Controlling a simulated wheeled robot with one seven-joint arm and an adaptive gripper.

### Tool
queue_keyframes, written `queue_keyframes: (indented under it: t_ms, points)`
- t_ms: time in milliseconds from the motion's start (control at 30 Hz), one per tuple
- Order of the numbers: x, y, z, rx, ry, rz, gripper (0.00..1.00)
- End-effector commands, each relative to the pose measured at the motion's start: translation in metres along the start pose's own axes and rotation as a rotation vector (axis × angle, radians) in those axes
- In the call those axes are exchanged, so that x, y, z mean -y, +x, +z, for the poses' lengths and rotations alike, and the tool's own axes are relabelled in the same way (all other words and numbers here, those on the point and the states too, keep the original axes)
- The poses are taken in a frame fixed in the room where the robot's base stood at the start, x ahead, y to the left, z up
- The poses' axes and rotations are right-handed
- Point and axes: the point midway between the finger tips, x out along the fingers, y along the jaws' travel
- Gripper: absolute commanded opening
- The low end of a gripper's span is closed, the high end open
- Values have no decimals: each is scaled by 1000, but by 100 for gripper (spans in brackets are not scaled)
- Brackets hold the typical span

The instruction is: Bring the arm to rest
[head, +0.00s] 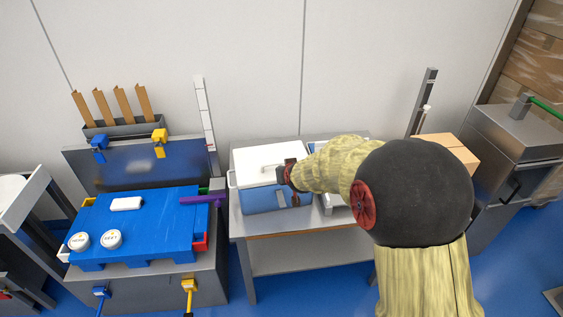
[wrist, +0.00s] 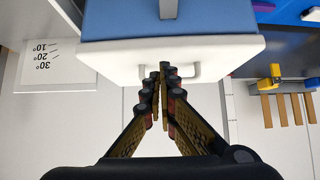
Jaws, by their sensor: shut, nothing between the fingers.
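My arm, in a pale yellow sleeve with a dark round joint, reaches from the lower right of the head view toward the tub. My gripper (wrist: 161,70) is shut and empty in the wrist view, its fingertips together in front of the white lid (wrist: 115,58) of a blue tub (wrist: 215,18). The lid's white handle (wrist: 196,72) shows on either side of the fingers; I cannot tell whether they touch it. In the head view the tub (head: 258,200) stands on a grey table (head: 248,227), partly hidden by my gripper (head: 285,175).
A blue platform (head: 150,215) at the left carries two round white pieces, a white block (head: 126,204) and a purple bar (head: 203,199). A rack of brown slats (head: 122,106) stands behind. A cardboard box (head: 450,150) and a grey cabinet (head: 515,140) are at right.

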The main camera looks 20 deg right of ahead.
Motion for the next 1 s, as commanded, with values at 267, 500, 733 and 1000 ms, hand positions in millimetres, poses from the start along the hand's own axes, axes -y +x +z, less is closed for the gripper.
queue_keyframes:
  t_ms: [267,500,733,1000]
  points:
    - [0,-14,28,-2,0,0,0]
    - [0,-15,36,12,2,-1,0]
    - [3,-30,110,252,5,-11,0]
    - [16,-167,157,556,-26,-36,0]
